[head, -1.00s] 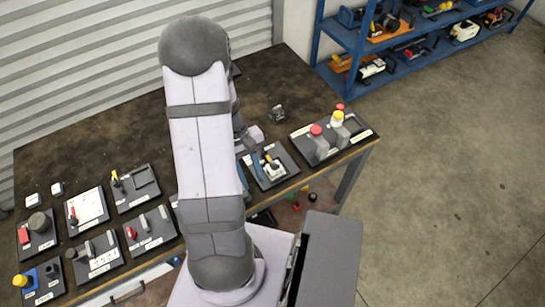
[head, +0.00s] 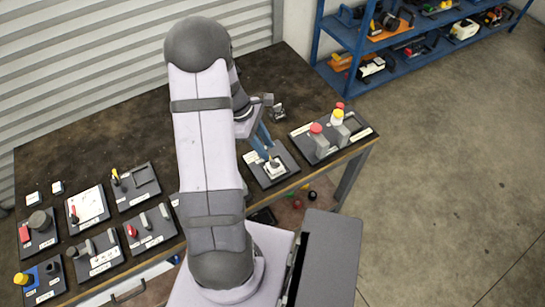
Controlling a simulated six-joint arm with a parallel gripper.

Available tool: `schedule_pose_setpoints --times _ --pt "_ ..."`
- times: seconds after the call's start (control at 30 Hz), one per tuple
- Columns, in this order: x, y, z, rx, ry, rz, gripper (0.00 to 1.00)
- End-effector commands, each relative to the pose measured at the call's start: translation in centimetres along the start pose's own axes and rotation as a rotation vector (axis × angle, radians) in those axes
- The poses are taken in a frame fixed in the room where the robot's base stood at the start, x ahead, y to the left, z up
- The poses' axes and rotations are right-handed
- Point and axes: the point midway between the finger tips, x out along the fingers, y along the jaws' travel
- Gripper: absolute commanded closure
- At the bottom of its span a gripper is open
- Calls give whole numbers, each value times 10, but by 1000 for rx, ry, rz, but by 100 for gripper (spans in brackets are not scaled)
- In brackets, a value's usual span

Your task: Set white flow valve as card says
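My gripper (head: 265,147), with blue fingers, is over the dark panel (head: 284,177) right of my arm. Its fingertips are close to a small pale fitting (head: 272,164) on a white plate there; I cannot tell whether they touch it or how far apart they are. A white-faced panel (head: 92,203) with a small red lever (head: 73,212) lies on the left of the bench. I cannot tell for sure which fitting is the white flow valve. Two small white cards (head: 33,198) (head: 57,187) are at the back left; their writing is too small to read.
Several other dark panels with knobs and levers lie left of my arm, such as one with a red part (head: 38,232). A panel with red and yellow buttons (head: 334,135) is at the right end. The bench's back left (head: 100,130) is clear.

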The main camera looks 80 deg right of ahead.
Motion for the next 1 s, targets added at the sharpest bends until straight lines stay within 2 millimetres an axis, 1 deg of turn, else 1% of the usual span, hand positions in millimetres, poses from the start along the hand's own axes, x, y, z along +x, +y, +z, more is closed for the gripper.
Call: schedule_pose_setpoints --times 0.3,0.43,0.63,0.87,0.9,0.97,1.0 --pt "40 -2 1 0 0 -5 72" --pt "52 -1 1 1 -1 -3 72" --pt "62 -1 0 0 0 -2 72" --pt "62 -1 0 1 1 -1 72" --pt "62 -1 0 1 1 -1 74" --pt "62 -1 0 1 1 -1 89" --pt "62 -1 0 1 1 -1 98"
